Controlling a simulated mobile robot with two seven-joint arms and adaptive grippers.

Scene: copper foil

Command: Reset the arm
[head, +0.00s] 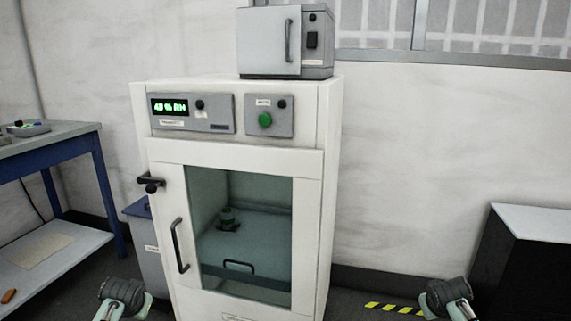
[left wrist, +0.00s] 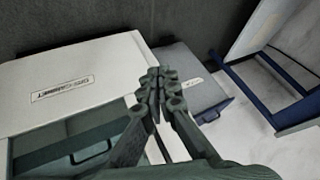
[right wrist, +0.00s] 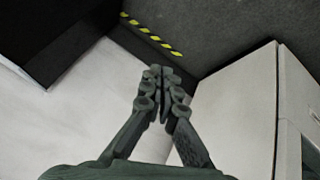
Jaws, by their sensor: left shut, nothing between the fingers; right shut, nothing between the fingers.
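My left arm shows at the bottom left of the head view, in front of the white cabinet (head: 312,220). In the left wrist view my left gripper (left wrist: 158,78) is shut and empty, with the cabinet's labelled lower front beyond it. My right arm shows at the bottom right of the head view, clear of the cabinet. In the right wrist view my right gripper (right wrist: 162,75) is shut and empty, above the floor and wall area. The fingers of both grippers cannot be made out in the head view.
The cabinet has a closed glass door (head: 265,225) and a small box unit (head: 285,45) on top. A blue-framed table (head: 60,145) stands at the left, with a grey bin (head: 150,255) beside it. A black box (head: 525,265) stands at the right. Striped floor tape (head: 395,307) lies between.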

